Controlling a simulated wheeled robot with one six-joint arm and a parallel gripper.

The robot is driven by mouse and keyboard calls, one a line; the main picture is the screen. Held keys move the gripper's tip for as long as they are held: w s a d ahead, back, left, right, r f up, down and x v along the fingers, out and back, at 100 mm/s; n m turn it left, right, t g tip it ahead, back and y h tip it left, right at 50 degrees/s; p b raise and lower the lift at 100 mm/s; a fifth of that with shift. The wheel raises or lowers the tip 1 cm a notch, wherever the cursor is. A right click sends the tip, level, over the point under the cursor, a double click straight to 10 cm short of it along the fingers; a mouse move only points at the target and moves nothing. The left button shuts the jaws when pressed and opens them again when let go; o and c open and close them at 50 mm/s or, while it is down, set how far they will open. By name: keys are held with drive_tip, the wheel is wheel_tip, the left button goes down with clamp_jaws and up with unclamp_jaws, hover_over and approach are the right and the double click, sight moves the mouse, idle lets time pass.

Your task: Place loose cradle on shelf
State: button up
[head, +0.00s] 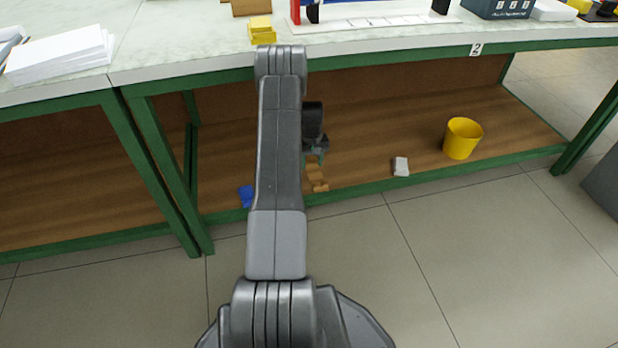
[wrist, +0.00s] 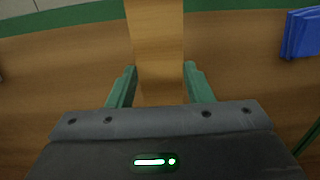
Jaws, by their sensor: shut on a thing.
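The loose cradle (head: 317,180) is a light brown, wood-coloured piece low at the front of the lower shelf (head: 360,150), beneath my gripper (head: 314,158). In the wrist view the cradle (wrist: 155,40) runs up from between the green fingers of my gripper (wrist: 160,75), overlapping the green front rail. My gripper is shut on the cradle. Whether the cradle touches the shelf board is hard to tell. My arm hides part of the shelf in the head view.
A blue piece (head: 246,196) lies at the shelf's front edge, left of my arm; it also shows in the wrist view (wrist: 301,34). A small pale block (head: 401,166) and a yellow bucket (head: 462,139) stand to the right. Shelf board between is clear. The tabletop (head: 190,40) overhangs.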

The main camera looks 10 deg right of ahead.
drive_tip(key=shift+w+f, duration=0.15)
drive_tip(key=shift+f, duration=0.3)
wheel_tip(320, 180, down, 9)
drive_tip(key=b, duration=0.4)
drive_tip(key=shift+f, duration=0.1)
drive_tip(key=o, duration=1)
wheel_tip(320, 180, up, 12)
drive_tip(key=p, duration=0.4)
